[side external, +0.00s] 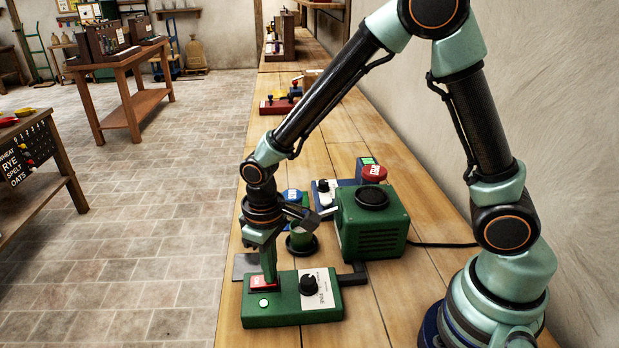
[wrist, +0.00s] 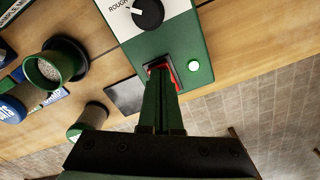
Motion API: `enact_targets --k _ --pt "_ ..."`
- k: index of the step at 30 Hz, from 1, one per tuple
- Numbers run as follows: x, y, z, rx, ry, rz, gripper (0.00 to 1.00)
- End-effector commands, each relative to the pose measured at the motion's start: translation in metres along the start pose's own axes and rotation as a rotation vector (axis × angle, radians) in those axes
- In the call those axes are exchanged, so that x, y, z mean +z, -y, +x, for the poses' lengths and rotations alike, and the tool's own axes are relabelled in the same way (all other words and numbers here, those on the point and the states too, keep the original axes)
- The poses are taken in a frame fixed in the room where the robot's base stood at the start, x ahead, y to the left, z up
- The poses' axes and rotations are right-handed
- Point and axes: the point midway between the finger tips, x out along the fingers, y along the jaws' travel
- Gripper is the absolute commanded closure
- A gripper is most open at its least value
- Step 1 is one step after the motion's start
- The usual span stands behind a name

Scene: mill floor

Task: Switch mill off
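The green control box (side external: 292,308) lies on the wooden bench in front of the green mill (side external: 372,222). Its red rocker switch (side external: 262,287) sits at the left end, beside a pale round lamp (side external: 264,302) that looks lit in the wrist view (wrist: 193,65). A black knob (side external: 309,284) is further along the box. My gripper (side external: 268,280) points down with its green fingers together and empty. In the wrist view the fingertips (wrist: 163,72) are at the red switch (wrist: 175,76) and cover most of it. I cannot tell whether they press it.
A blue unit with a red-topped part (side external: 374,173) is behind the mill. A dark plate (wrist: 127,95) lies beside the box. The bench edge is close on the left.

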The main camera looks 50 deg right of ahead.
Motion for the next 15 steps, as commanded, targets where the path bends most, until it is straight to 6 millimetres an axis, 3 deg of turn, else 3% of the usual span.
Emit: enact_targets --k 8,15 --pt "-0.001 0.000 0.002 0.000 -0.003 0.000 1.00" --pt "-0.001 0.000 -0.012 0.000 -0.005 0.000 1.00"
